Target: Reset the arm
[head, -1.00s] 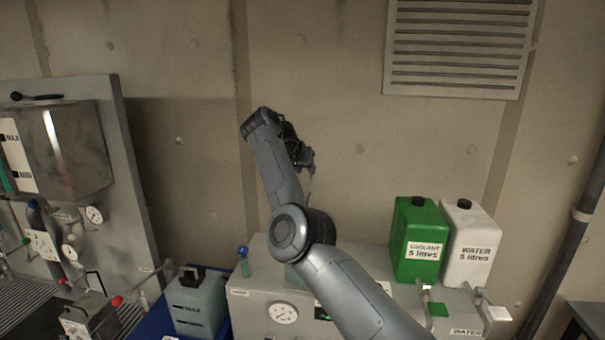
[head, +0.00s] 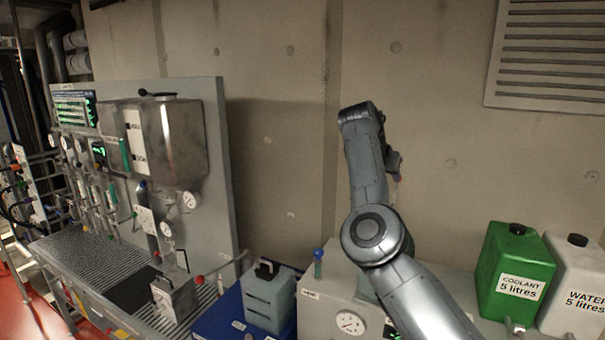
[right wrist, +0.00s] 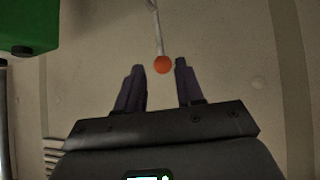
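My right arm rises from the lower right in the head view, bent at the elbow, with its far end up in front of the concrete wall. The right gripper (head: 393,165) shows there only in part, beside the forearm. In the right wrist view its two dark fingers (right wrist: 160,80) stand apart with a gap between them. An orange ball (right wrist: 163,64) on a thin pale rod shows at the fingertips; I cannot tell whether it touches them. My left gripper is not in view.
A green coolant can (head: 513,272) and a white water can (head: 572,285) stand at the lower right. A grey container (head: 268,298) sits on a blue surface. A metal tank (head: 170,140) and pipework panel stand at the left.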

